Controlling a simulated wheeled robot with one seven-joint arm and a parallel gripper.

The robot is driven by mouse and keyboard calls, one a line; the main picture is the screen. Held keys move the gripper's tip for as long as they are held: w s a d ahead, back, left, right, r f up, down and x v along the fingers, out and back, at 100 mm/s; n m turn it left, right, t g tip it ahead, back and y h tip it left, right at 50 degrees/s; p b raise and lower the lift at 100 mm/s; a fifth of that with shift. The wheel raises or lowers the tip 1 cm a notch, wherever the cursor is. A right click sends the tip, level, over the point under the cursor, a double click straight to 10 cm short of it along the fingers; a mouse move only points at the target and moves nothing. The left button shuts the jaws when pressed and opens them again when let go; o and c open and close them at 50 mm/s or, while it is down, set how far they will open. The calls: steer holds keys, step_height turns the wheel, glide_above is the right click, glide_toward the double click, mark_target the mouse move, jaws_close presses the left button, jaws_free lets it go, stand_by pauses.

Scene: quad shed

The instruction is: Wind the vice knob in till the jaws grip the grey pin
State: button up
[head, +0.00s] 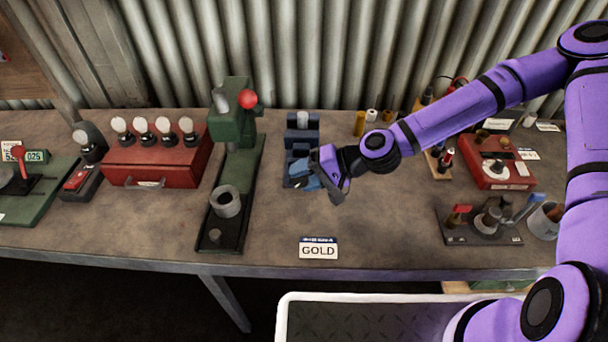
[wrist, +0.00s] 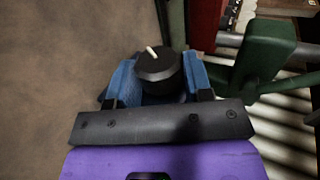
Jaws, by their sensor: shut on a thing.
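The small dark blue vice (head: 300,136) stands on the bench, left of my forearm. The grey pin (head: 303,118) stands upright at its top; whether the jaws touch it is too small to tell. My gripper (head: 304,173) is at the vice's front, its blue fingers pointing at it. In the wrist view my gripper (wrist: 158,78) is shut on the black vice knob (wrist: 158,72), with one finger on each side. The knob's cream pointer line (wrist: 152,52) points up and slightly left. The knob is mostly hidden by the gripper in the head view.
A green press (head: 236,150) with a red ball handle stands close left of the vice. A GOLD card (head: 318,248) lies in front. A red box (head: 497,165) and a lever stand (head: 480,225) are at right. Bench between vice and card is clear.

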steer(key=shift+y, duration=0.3)
stand_by(0.4)
steer(key=o, duration=0.9)
steer(key=v, duration=1)
steer(key=shift+d+r, duration=0.15)
steer(key=shift+d, duration=0.2)
